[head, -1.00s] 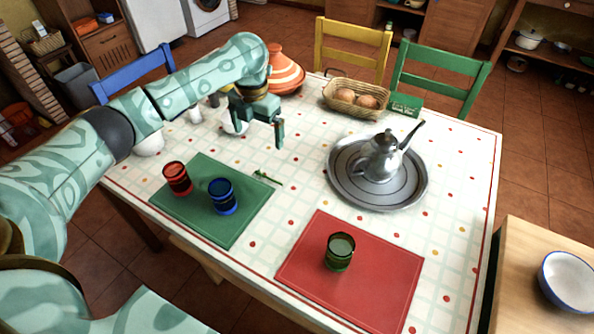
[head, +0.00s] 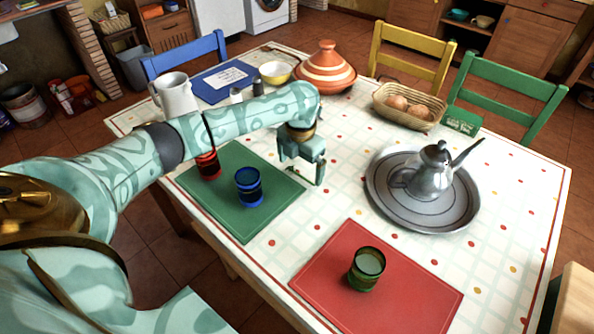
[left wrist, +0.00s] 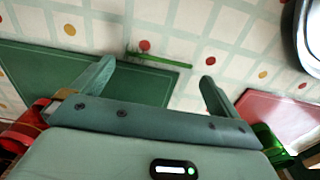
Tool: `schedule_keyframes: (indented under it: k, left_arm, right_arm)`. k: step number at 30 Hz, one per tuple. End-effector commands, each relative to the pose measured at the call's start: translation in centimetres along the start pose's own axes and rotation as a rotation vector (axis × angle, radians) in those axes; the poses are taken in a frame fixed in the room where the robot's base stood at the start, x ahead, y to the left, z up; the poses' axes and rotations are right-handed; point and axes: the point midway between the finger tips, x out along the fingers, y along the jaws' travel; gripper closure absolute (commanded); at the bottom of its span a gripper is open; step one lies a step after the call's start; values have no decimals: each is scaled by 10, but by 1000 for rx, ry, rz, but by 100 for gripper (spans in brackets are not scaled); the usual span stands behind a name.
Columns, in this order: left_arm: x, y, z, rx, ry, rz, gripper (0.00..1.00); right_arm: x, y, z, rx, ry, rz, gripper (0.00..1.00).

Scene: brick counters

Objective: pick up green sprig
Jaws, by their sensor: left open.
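The green sprig (left wrist: 160,59) lies on the white patterned tablecloth by the edge of the green placemat (left wrist: 60,75), in the left wrist view. It shows just beyond my fingertips, across the gap between them. My left gripper (head: 304,170) is open and empty, low over the table at the placemat's right edge; its two fingers also show in the left wrist view (left wrist: 156,73). In the head view my gripper largely hides the sprig. My right gripper is not in view.
A red glass (head: 208,166) and a blue glass (head: 248,187) stand on the green placemat. A green glass (head: 367,268) stands on the red placemat (head: 330,275). A silver teapot (head: 430,177) on a round tray (head: 388,205) stands to the right of my gripper.

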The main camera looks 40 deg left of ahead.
Motion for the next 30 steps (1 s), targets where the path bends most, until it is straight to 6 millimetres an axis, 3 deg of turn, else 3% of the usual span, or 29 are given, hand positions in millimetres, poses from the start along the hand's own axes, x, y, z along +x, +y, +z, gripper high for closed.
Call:
schedule_keyframes:
  k: [1, 3, 11, 14, 15, 25, 30]
  left_arm:
    - [18, -1, -2, 1, 7, 0, 0]
    - [28, 0, -2, 1, 7, 0, 0]
    - [27, 0, -1, 1, 0, 1, 0]
    - [27, 0, -1, 1, 0, 1, 28]
    - [27, 0, -1, 1, 0, 1, 31]
    - [27, 0, -1, 1, 0, 1, 31]
    - [14, 0, -1, 0, -2, 1, 31]
  right_arm:
    - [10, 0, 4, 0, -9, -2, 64]
    - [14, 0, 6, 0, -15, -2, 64]
    - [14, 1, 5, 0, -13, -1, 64]
    - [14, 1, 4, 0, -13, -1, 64]
    - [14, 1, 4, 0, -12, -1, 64]
    - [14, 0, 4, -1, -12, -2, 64]
    - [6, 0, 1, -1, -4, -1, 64]
